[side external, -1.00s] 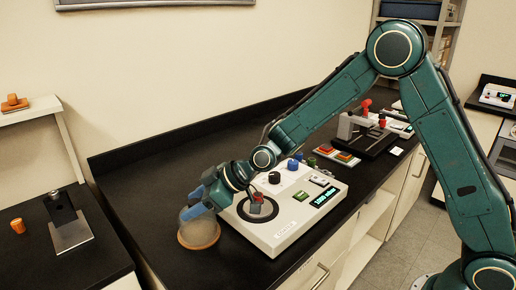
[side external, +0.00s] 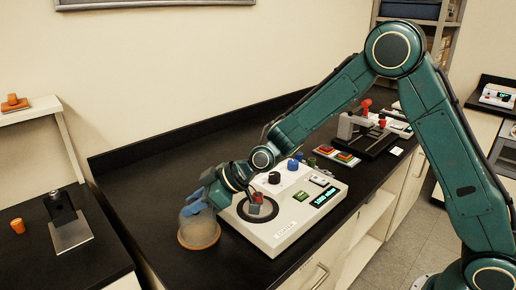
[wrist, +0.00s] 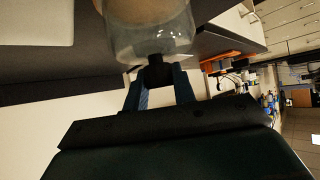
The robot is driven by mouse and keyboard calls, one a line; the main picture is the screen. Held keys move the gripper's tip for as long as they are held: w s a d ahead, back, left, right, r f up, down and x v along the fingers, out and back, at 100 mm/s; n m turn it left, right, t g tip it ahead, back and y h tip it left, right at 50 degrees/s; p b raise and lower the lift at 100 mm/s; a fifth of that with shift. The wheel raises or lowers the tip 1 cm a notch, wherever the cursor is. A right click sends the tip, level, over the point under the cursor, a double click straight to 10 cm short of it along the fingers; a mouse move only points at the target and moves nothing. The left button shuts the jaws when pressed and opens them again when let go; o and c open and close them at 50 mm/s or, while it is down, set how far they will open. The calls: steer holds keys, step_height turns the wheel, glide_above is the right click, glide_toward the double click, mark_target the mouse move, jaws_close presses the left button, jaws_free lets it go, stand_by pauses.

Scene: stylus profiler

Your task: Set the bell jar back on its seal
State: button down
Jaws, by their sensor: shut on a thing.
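The clear glass bell jar (side external: 199,235), with an orange-brown band at its base, appears to stand upright on the black counter, left of the white console. In the wrist view the jar (wrist: 150,42) has a black knob (wrist: 157,73). My gripper (side external: 197,204) is above the jar, its blue fingers shut on that knob. A dark round ring (side external: 243,215), which looks like the seal, lies on the console's top. A small grey and red part (side external: 256,198) shows at the ring; my wrist hides some of this area.
The white console (side external: 285,236) carries several knobs, a green button and a lit display. Red and green buttons and a dark device (side external: 370,138) stand farther back. The black counter (side external: 150,165) is clear behind the jar. A side table with a metal stand (side external: 70,230) is at left.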

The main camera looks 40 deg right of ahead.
steer(key=shift+r, duration=0.15)
step_height(320, 180, up, 20)
stand_by(0.7)
stand_by(0.4)
steer(key=c, duration=2)
jaws_free()
jaws_close()
steer(key=s+d+f+m+t+h, duration=0.1)
steer(key=s+d+f+m+h, duration=0.1)
steer(key=d, duration=0.4)
steer(key=s+d+f+m+t+h, duration=0.1)
steer(key=s+d+f+m+h, duration=0.1)
steer(key=s+d+f+m, duration=0.2)
steer(key=s+d+f, duration=0.1)
steer(key=d+f, duration=0.2)
steer(key=shift+d+f+t+h, duration=0.25)
steer(key=shift+f+t+h, duration=0.05)
steer(key=shift+t, duration=0.1)
steer(key=shift+f, duration=0.15)
steer(key=shift+f, duration=2.35)
